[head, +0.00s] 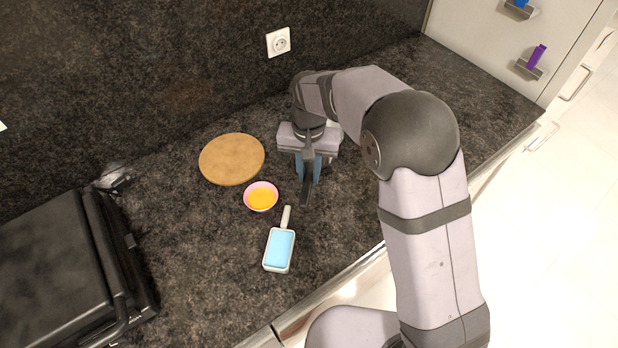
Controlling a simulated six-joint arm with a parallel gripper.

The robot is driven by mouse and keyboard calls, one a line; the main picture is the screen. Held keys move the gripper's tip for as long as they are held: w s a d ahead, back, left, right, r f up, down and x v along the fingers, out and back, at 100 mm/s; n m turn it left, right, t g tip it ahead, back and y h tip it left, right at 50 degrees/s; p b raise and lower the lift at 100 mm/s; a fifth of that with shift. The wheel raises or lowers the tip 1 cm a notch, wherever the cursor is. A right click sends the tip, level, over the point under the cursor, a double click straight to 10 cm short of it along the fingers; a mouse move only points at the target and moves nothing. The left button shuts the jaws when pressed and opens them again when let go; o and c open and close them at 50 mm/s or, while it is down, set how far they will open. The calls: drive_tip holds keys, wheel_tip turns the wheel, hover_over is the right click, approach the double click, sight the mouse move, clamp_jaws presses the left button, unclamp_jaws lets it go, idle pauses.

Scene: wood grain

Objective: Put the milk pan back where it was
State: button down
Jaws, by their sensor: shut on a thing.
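My gripper (309,172) is right of the round wooden board, pointing down over the dark counter (225,290). I cannot tell whether the pan touches the counter.
A round wooden board (232,159) and a pink bowl with orange contents (261,197) lie to the left. A white handled dish with a blue inside (279,250) is nearer the front. A black appliance (60,275) fills the left front. The right back counter looks clear.

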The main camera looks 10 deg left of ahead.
drive_tip(key=shift+f+p, duration=0.5)
drive_tip(key=shift+f, duration=1.1)
drive_tip(key=c, duration=1.6)
unclamp_jaws()
drive_tip(key=shift+f, duration=0.15)
wheel_tip(320, 180, up, 12)
drive_tip(key=b, duration=0.3)
drive_tip(key=shift+s, duration=0.1)
drive_tip(key=shift+d, duration=0.1)
